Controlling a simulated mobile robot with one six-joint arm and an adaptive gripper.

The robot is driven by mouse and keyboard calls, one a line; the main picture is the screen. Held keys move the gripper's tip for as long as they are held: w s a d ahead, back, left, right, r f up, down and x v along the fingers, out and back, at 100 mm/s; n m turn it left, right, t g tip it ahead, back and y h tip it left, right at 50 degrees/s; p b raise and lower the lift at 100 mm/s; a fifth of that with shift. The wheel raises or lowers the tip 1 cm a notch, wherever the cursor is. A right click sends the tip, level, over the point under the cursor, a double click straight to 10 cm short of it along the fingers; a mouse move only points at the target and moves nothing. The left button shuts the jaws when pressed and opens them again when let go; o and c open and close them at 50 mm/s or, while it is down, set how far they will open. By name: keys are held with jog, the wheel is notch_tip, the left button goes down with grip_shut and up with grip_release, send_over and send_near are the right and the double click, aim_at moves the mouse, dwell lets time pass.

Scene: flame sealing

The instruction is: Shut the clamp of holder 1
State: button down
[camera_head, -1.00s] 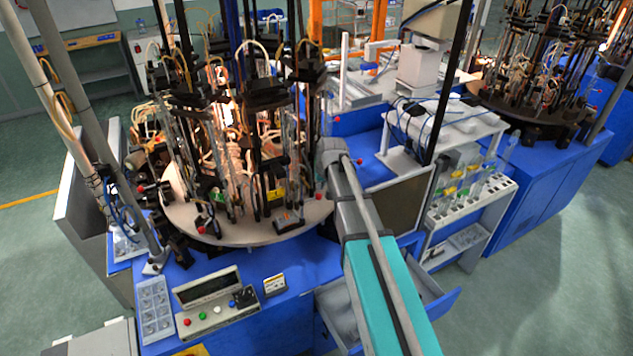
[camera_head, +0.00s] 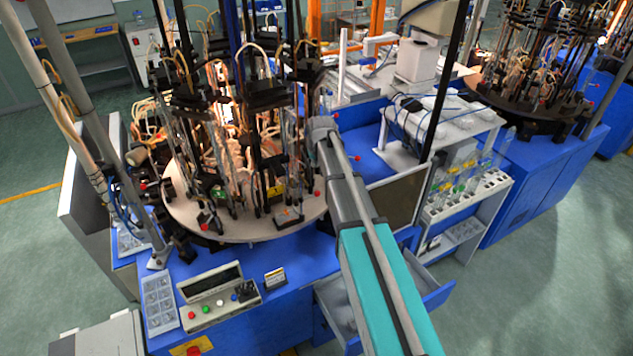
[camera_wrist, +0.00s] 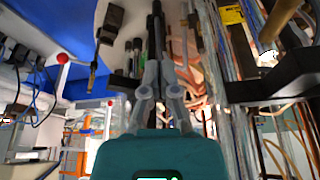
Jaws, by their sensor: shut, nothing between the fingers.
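The round turntable (camera_head: 240,230) carries several holders made of black rods, clamps and glass tubes. I cannot tell which of them is holder 1. My arm reaches to the right side of the turntable in the head view, where my fingers are hidden among the rods. In the wrist view my gripper (camera_wrist: 160,68) is shut and empty. Its fingertips are close to dark upright rods (camera_wrist: 155,35); whether they touch is unclear. A black clamp-like part (camera_wrist: 270,85) sits to the right of the fingers. The state of the clamp of holder 1 cannot be made out.
A red ball knob (camera_wrist: 62,58) on a thin rod is left of my fingers. Glass tubes and hoses crowd the right side. A control panel (camera_head: 218,303) is at the table front. An open drawer (camera_head: 435,295) and a tube rack (camera_head: 465,205) stand to the right.

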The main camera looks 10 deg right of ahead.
jog(key=shift+f, duration=0.1)
notch_tip(320, 180, down, 10)
jog(key=b, duration=1)
jog(key=shift+s, duration=0.25)
jog(key=shift+d, duration=0.3)
dwell(0.5)
